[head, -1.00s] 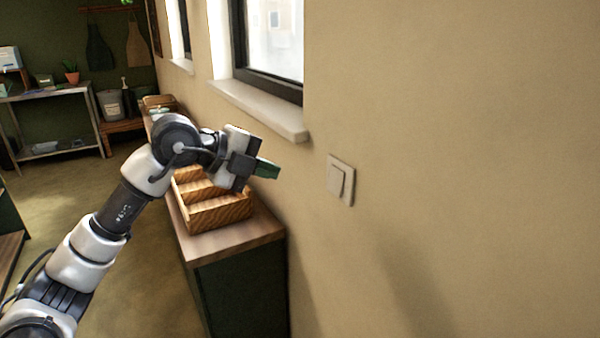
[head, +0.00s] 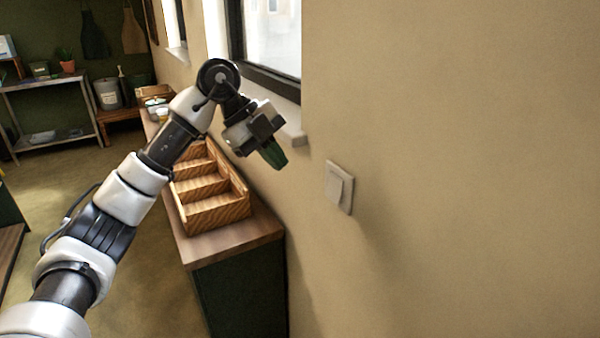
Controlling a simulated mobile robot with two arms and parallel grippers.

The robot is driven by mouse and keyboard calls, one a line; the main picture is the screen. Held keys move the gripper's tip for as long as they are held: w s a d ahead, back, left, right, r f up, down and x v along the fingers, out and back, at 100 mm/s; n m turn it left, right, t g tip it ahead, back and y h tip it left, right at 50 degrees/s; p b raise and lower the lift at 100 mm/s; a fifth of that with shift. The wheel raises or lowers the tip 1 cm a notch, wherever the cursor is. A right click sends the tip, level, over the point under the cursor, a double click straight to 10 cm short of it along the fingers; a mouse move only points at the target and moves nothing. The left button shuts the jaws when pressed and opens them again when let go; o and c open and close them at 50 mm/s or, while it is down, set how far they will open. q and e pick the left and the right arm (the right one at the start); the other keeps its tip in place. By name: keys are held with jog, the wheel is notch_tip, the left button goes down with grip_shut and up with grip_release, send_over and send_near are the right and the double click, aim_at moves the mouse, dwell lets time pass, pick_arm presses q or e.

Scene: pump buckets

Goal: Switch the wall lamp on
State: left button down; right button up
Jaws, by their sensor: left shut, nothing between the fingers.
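A pale square wall switch (head: 339,187) with a rocker is on the beige wall, right of the window. My left gripper (head: 274,158) is up in front of the wall, left of the switch and a little higher in the picture. Its green fingers are shut with nothing between them and point down and to the right. A clear gap shows between the fingertips and the switch. The wall lamp is not in view. My right gripper is not in view.
A window with a pale sill (head: 290,125) is behind my left wrist. Below stands a wooden-topped cabinet (head: 235,240) with a stepped wooden rack (head: 215,213). A metal shelf table (head: 55,83) and a grey bucket (head: 108,94) are far back. The wall right of the switch is bare.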

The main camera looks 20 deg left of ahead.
aim_at(334, 188)
pick_arm(q)
jog(key=w+d+f+p, duration=0.3)
jog(key=w+d+f, duration=0.1)
jog(key=d+f, duration=0.3)
jog(key=shift+w+d+f, duration=0.15)
jog(key=shift+d+f, duration=0.15)
jog(key=shift+f, duration=0.2)
jog(key=shift+w+d+f+h, duration=0.1)
jog(key=shift+w+h, duration=0.1)
jog(key=shift+h, duration=0.1)
